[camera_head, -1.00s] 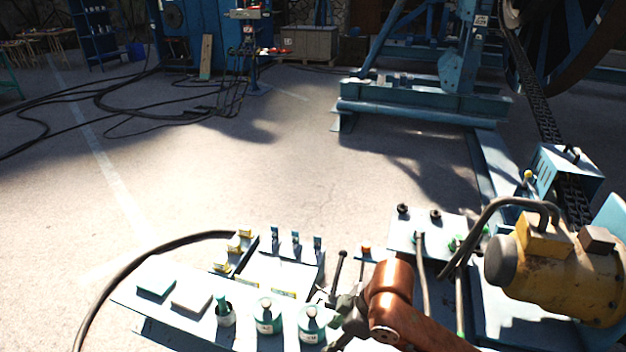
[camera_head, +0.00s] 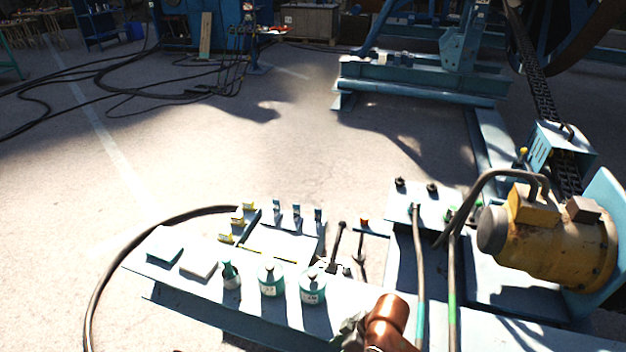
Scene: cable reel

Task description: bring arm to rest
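My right arm, with a copper-coloured link, shows at the bottom edge. The dark gripper (camera_head: 350,332) on it is partly cut off and in front of the light blue control panel (camera_head: 190,288). Its fingers are too unclear to tell whether they are open or shut. I see nothing held in it. My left gripper is not in view.
A yellow motor (camera_head: 560,245) stands at the right. A black cable (camera_head: 98,270) curves around the panel's left side. The concrete floor beyond is largely open.

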